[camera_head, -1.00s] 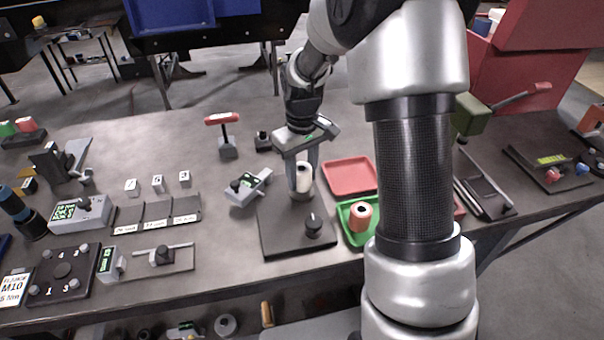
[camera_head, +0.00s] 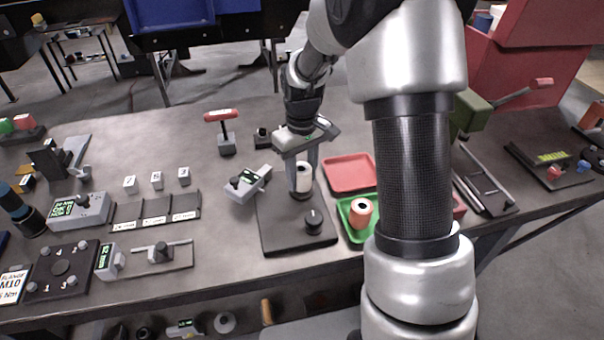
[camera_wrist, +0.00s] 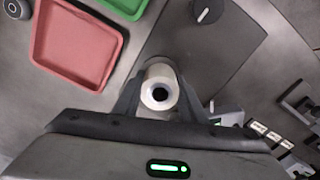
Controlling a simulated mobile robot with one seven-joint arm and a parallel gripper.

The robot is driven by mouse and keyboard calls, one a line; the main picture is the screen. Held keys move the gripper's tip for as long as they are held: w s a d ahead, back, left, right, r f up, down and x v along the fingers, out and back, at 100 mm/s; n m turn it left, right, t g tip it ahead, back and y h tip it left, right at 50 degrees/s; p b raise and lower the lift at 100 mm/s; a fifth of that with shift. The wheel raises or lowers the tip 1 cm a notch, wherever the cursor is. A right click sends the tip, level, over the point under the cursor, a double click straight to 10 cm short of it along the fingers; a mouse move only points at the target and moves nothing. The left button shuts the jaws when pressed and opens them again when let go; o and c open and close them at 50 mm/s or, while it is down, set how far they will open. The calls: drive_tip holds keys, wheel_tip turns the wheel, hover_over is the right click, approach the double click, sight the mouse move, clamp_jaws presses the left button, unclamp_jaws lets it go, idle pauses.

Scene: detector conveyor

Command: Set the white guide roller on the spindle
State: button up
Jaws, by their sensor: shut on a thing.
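The white guide roller (camera_head: 303,177) is upright between the fingers of my gripper (camera_head: 305,182), over the far part of a dark base plate (camera_head: 275,232). The wrist view shows the roller (camera_wrist: 159,74) end-on, with a dark hole in its top, and my gripper (camera_wrist: 158,100) shut around it. The spindle is not visible; the roller and fingers cover that part of the plate. I cannot tell whether the roller's lower end touches the plate.
A black knob (camera_head: 313,221) stands on the plate's near right. A grey device with a display (camera_head: 248,182) lies close on the left.

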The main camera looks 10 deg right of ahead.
drive_tip(key=shift+f, duration=0.25)
drive_tip(key=o, duration=1.8)
drive_tip(key=shift+r+p, duration=2.85)
drive_tip(key=shift+r, duration=1.7)
